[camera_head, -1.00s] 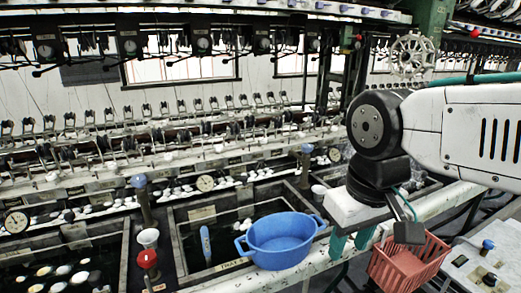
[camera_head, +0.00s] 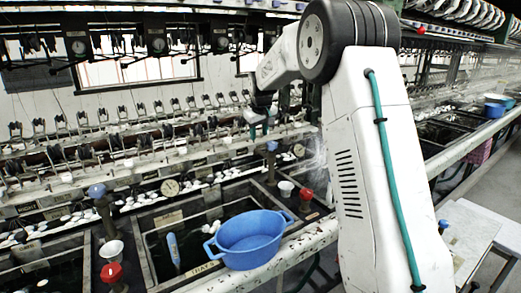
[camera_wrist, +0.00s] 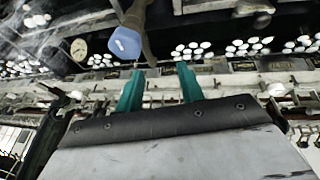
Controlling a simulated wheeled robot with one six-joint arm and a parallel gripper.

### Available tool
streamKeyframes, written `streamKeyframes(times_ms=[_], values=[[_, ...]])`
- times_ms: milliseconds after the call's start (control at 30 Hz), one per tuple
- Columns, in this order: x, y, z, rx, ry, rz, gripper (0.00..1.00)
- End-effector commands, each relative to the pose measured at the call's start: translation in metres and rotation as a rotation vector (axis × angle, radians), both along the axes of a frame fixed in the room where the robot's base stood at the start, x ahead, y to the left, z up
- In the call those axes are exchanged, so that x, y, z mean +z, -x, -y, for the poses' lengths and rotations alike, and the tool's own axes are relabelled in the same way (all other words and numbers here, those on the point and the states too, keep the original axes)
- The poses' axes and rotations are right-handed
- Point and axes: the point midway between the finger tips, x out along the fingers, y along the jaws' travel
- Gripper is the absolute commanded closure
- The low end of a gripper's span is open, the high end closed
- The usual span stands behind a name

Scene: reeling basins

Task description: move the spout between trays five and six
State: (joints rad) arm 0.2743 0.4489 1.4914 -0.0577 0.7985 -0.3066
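A dark upright pipe with a blue cap (camera_head: 272,146), which looks like the spout, stands between two basins right of centre in the head view. In the wrist view its blue end (camera_wrist: 126,43) is large, just beyond and left of my fingertips. My gripper (camera_wrist: 160,76) has two teal fingers spread apart with nothing between them. In the head view my gripper (camera_head: 259,128) hangs close above and left of the blue cap; touching cannot be told. A tray label (camera_head: 202,268) shows on the near basin's rim; its number is not clearly readable.
A blue tub (camera_head: 249,240) sits on the front rim. Red-topped valves (camera_head: 111,272) and white cups (camera_head: 111,251) stand nearby. Another blue-capped pipe (camera_head: 98,191) stands at left. The reeling machinery (camera_head: 150,145) runs behind the basins. My arm hides the basins at right.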

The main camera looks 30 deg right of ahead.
Motion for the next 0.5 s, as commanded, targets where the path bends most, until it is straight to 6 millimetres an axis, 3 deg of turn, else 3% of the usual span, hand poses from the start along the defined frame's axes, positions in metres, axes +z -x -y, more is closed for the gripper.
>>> streamKeyframes(times_ms=[33,133,500], values=[[-0.013,-0.014,0.012,-0.001,0.006,0.003,0.62],[-0.028,-0.031,0.027,0.004,0.018,0.015,0.62],[-0.067,-0.055,0.042,0.006,0.025,0.021,0.62]])
